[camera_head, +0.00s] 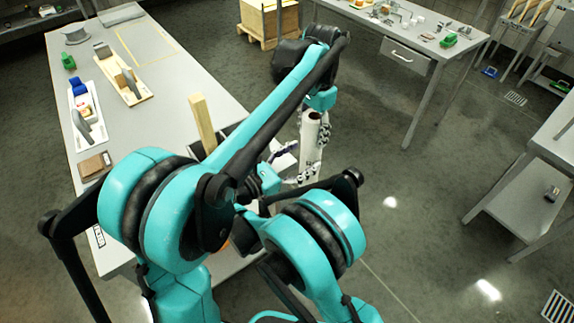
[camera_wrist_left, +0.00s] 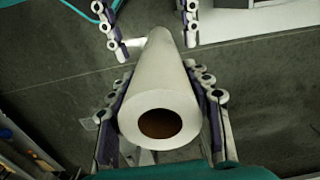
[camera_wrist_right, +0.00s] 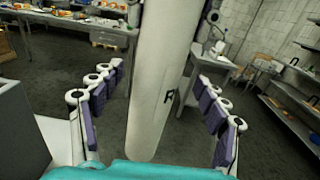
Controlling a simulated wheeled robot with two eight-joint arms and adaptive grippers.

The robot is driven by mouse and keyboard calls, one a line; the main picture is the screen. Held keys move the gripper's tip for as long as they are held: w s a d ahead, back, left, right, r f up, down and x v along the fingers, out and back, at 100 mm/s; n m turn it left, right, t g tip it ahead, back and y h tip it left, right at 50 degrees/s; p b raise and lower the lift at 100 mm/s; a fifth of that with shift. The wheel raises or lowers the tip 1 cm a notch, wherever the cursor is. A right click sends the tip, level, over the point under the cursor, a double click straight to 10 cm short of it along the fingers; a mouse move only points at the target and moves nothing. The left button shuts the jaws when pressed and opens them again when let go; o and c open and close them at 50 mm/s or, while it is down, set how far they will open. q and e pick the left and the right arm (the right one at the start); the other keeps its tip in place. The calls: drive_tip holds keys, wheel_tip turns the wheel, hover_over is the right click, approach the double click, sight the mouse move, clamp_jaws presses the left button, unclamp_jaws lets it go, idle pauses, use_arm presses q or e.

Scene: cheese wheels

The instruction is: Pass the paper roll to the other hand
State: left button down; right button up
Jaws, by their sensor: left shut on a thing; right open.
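The paper roll is a long white tube; in the head view (camera_head: 310,128) it hangs roughly upright past the table's edge. My left gripper (camera_wrist_left: 160,88) is shut on it, fingers along both sides near its open, brown-lined end (camera_wrist_left: 158,85). My right gripper (camera_wrist_right: 158,95) is open, with the roll (camera_wrist_right: 160,85) between its fingers and visible gaps on both sides. The right gripper's fingers also show around the roll's far part in the left wrist view. In the head view my arms partly hide both grippers.
Another workbench (camera_head: 455,45) stands at the back right. The floor between is clear.

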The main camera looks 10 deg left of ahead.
drive_tip(key=shift+x, duration=1.9)
drive_tip(key=c, duration=1.3)
use_arm(q)
drive_tip(key=c, duration=1.1)
unclamp_jaws()
use_arm(e)
drive_tip(key=c, duration=0.4)
use_arm(q)
drive_tip(key=o, duration=0.5)
use_arm(e)
drive_tip(key=shift+o, duration=0.2)
use_arm(q)
drive_tip(key=shift+r, duration=0.1)
wheel_tip(320, 180, up, 11)
drive_tip(key=shift+r, duration=0.45)
drive_tip(key=shift+a, duration=0.1)
use_arm(e)
drive_tip(key=shift+d, duration=0.1)
